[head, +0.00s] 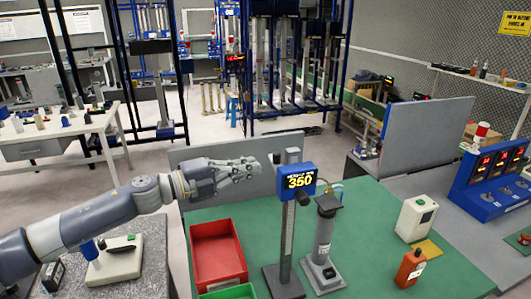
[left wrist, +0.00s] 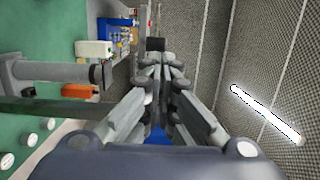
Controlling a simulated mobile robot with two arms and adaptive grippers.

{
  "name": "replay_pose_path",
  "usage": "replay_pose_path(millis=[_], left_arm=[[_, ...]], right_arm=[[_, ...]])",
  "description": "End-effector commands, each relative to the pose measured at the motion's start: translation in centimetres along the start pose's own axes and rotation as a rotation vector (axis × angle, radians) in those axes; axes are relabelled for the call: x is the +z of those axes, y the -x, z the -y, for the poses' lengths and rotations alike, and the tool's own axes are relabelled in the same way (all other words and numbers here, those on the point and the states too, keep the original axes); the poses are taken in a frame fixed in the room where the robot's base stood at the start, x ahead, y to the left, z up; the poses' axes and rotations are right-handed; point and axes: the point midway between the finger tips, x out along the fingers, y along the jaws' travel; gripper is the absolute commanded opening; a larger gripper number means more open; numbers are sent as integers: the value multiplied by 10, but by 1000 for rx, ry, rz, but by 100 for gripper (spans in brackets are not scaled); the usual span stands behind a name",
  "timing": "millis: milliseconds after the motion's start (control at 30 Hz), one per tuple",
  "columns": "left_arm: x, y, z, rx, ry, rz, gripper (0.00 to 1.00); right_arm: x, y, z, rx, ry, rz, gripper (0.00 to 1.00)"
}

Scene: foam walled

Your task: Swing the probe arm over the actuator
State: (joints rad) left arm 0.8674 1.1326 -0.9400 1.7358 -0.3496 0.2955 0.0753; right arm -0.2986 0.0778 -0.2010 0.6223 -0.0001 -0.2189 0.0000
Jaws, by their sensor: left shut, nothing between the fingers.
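A blue display head (head: 299,182) reading 350 sits on a grey upright post (head: 287,235) with a dark base on the green table. I see no separate arm that is clearly the probe arm; the head on this post may be it. To its right stands a grey cylinder (head: 324,235) with a black top on a grey base, probably the actuator; it also shows sideways in the left wrist view (left wrist: 55,72). The head is beside the cylinder, not over it. My left gripper (head: 254,168) is shut and empty, left of the head at about its height. My right gripper is not in view.
A red bin (head: 218,252) stands left of the post, with a green bin (head: 230,292) in front. A grey partition (head: 222,205) edges the table's back.

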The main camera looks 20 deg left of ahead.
Motion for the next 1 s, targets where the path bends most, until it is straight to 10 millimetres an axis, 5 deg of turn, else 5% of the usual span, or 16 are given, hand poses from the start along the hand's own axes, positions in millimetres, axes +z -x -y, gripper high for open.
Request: replay_pose_path(millis=[400, 1000], left_arm=[[0, -48, 1, -1, 0, 0, 0], [3, -47, -1, 0, -1, -12, 0]], right_arm=[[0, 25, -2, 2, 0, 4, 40], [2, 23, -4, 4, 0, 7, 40]])
